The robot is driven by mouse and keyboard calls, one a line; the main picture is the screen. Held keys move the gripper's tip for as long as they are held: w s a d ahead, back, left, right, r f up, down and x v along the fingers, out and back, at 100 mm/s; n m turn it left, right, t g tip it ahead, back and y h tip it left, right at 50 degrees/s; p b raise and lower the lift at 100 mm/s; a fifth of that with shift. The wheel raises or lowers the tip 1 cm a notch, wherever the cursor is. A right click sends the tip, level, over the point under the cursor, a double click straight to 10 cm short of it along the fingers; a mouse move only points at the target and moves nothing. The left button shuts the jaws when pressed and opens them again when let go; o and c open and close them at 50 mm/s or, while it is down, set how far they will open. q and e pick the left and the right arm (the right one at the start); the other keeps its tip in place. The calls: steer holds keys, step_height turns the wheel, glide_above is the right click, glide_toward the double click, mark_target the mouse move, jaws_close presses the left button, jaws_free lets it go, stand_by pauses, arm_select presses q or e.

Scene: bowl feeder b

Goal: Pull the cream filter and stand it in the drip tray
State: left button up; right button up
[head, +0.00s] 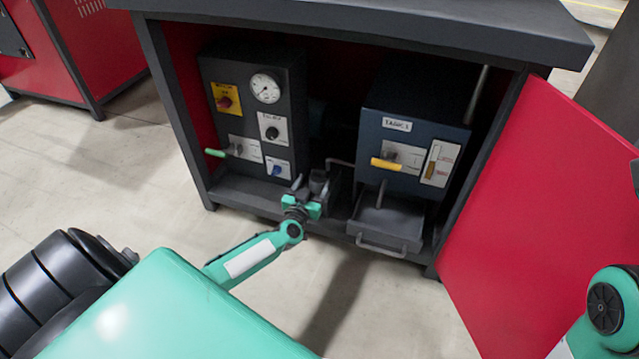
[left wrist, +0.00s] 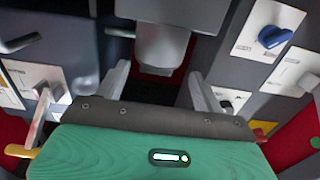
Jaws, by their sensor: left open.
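My left gripper (head: 306,188) is low in front of the open cabinet, its fingers pointing inward. In the left wrist view the two fingers (left wrist: 160,88) are apart with a gap between them. A grey housing with a rounded end (left wrist: 162,48) lies just beyond that gap; I cannot tell if a finger touches it. It shows as a dark fitting (head: 319,181) in the head view. I cannot make out a cream filter in either view. The dark grey drip tray (head: 384,222) sits under the blue tank, right of the gripper. My right gripper is out of view.
The dark control panel (head: 266,110) with gauge and knobs stands left inside the cabinet. The blue tank (head: 410,135) has a yellow-handled lever (head: 385,164). The red door (head: 550,200) stands open at right. The floor in front is clear.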

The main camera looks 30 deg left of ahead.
mark_target(318, 174)
arm_select(q)
steer(key=shift+d+r+b+x, duration=0.15)
steer(key=shift+b+x, duration=0.45)
steer(key=shift+x, duration=0.3)
steer(key=shift+r+b+x, duration=0.15)
steer(key=shift+b+x, duration=0.4)
steer(key=shift+x, duration=0.35)
steer(key=shift+d+r+b+x, duration=0.15)
steer(key=shift+b+x, duration=0.45)
steer(key=shift+x, duration=0.35)
steer(key=shift+a, duration=0.1)
steer(key=shift+c, duration=0.2)
steer(key=c, duration=1.1)
